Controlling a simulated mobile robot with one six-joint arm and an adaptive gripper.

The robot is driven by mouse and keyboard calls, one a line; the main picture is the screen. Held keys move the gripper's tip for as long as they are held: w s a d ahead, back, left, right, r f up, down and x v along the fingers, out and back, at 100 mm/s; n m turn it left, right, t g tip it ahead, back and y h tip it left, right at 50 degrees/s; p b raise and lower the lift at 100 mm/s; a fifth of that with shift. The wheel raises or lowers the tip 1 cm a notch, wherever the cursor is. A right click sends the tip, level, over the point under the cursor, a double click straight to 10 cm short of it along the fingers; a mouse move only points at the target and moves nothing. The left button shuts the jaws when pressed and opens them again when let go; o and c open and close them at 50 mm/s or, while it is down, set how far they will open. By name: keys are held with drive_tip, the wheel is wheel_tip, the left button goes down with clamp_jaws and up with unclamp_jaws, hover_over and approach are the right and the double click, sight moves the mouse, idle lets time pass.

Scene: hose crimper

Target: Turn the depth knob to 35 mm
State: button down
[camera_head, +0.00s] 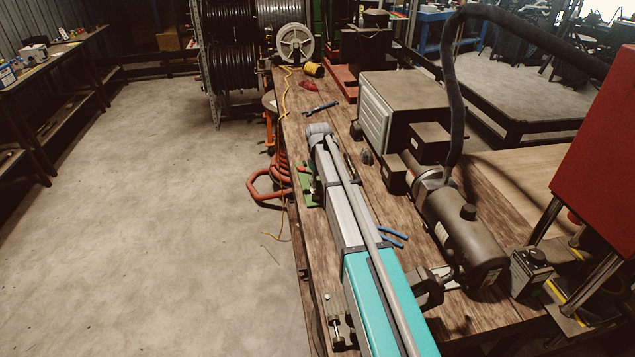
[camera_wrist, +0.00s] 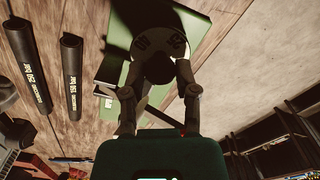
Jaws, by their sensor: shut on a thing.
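The numbers are small and upside down, and I cannot read the setting. The dial sits on a green plate (camera_wrist: 188,22). My gripper (camera_wrist: 157,78) has one finger on each side of the knob and is shut on it.
Two black hose pieces (camera_wrist: 72,60) marked in bar lie on the wooden bench (camera_head: 322,118). The concrete floor (camera_head: 150,220) at left is clear.

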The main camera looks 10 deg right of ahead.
drive_tip(key=shift+n, duration=2)
drive_tip(key=shift+c, duration=1.9)
unclamp_jaws()
